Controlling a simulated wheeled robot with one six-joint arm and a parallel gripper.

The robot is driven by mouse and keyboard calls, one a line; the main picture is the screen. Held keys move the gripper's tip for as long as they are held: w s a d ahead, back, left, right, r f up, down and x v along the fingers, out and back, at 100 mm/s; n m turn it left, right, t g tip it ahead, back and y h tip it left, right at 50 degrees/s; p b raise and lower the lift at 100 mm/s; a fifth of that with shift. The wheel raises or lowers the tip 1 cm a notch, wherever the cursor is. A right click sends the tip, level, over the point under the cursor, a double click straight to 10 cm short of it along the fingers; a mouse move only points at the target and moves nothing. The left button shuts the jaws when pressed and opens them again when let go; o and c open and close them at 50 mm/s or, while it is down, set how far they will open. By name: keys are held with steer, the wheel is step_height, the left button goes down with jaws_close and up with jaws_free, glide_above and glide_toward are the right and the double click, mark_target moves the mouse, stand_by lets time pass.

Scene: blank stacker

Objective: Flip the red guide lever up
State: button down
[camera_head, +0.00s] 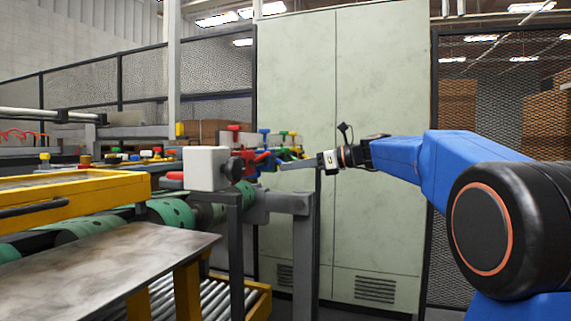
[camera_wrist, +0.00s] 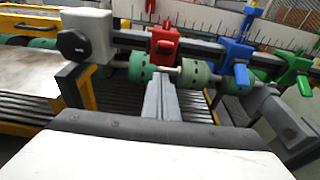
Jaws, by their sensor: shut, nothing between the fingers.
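The red guide lever (camera_wrist: 164,47) is part of a red bracket clamped on a dark rail, in the upper middle of the wrist view. It points down toward the green rollers. In the head view the red guide (camera_head: 245,158) is small and partly covered by other guides. My gripper (camera_wrist: 161,82) is shut and empty, its grey fingers just below the red lever in the wrist view. I cannot tell whether they touch it. In the head view my gripper (camera_head: 284,165) reaches left to the guides.
A blue guide (camera_wrist: 238,62) and a green guide (camera_wrist: 293,68) sit on the same rail to the right. A grey block with a black knob (camera_wrist: 85,38) is at its left end. Green rollers (camera_wrist: 195,75) lie beneath. A pale cabinet (camera_head: 375,120) stands behind.

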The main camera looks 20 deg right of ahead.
steer(key=v, duration=0.8)
steer(key=shift+r, duration=0.3)
steer(key=shift+a, duration=0.1)
steer(key=s+a+f+n+g+h, duration=0.25)
steer(key=s+a+f+n, duration=0.2)
steer(key=s+f, duration=0.55)
steer(key=s+a+f+n+g+h, duration=0.1)
steer(key=s+a+f+n+h, duration=0.3)
steer(key=s+f+n, duration=0.55)
steer(key=s+d+f+n+h, duration=0.2)
steer(key=s+f+n, duration=0.3)
steer(key=s+f, duration=0.4)
steer(key=s+d+f+n+h, duration=0.3)
steer(key=s+f+n, duration=0.3)
steer(key=f, duration=0.9)
steer(key=s+g+h, duration=0.1)
steer(key=s, duration=0.2)
steer(key=shift+d, duration=0.15)
